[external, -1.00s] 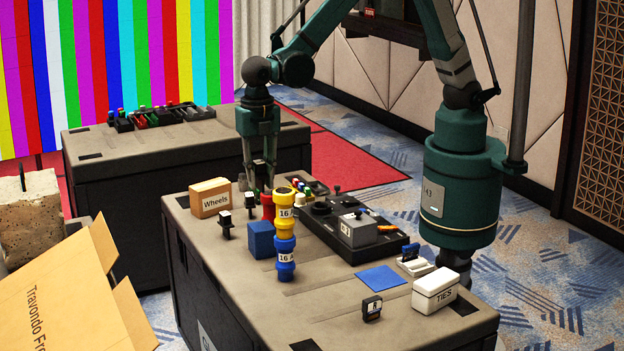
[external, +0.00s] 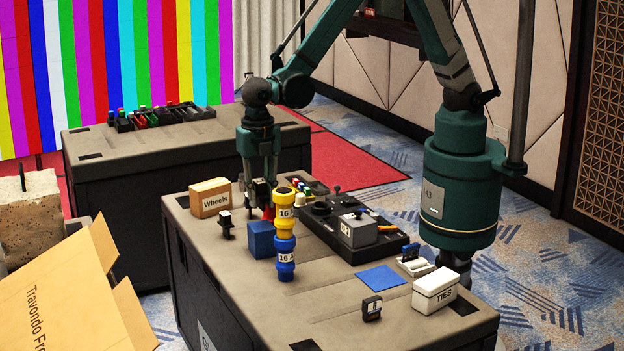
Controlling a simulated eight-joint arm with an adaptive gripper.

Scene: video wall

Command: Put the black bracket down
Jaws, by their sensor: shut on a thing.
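My gripper (external: 256,204) points down at the back part of the near case top, beside a red piece (external: 268,211) and behind the yellow and blue stack. It is shut on what looks like a black bracket, mostly hidden by the dark fingers; I cannot tell whether the bracket touches the case top. Another small black bracket with a white top (external: 226,224) stands to the left of my gripper, apart from it.
A "Wheels" box (external: 210,198) stands to the left and a blue cube (external: 261,239) in front. The tall yellow and blue stack (external: 285,240) is close by. A black control panel (external: 345,240) lies to the right. The front left of the case top (external: 255,300) is clear.

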